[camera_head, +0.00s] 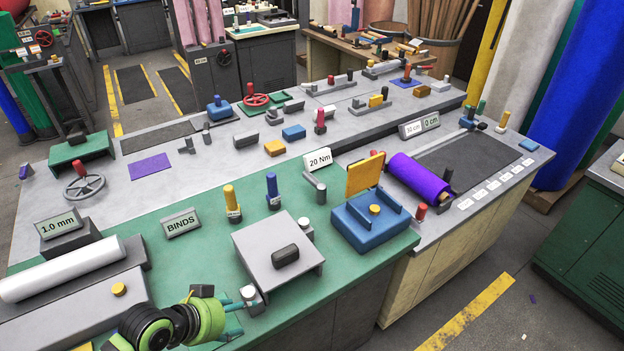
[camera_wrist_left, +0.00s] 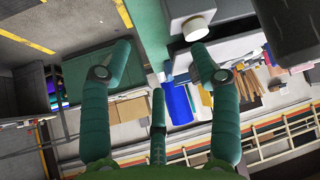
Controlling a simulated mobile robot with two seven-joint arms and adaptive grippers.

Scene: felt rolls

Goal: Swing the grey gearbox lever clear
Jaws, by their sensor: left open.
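The wrist view shows a pale round cap (camera_wrist_left: 195,28) beyond the fingers. My right gripper is out of view.
A blue box with an upright yellow plate (camera_head: 365,174) stands right of the grey box. Yellow (camera_head: 232,203) and blue (camera_head: 273,190) handled tools stand behind it. A white roll (camera_head: 62,268) lies at left, a purple roll (camera_head: 418,178) at right.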

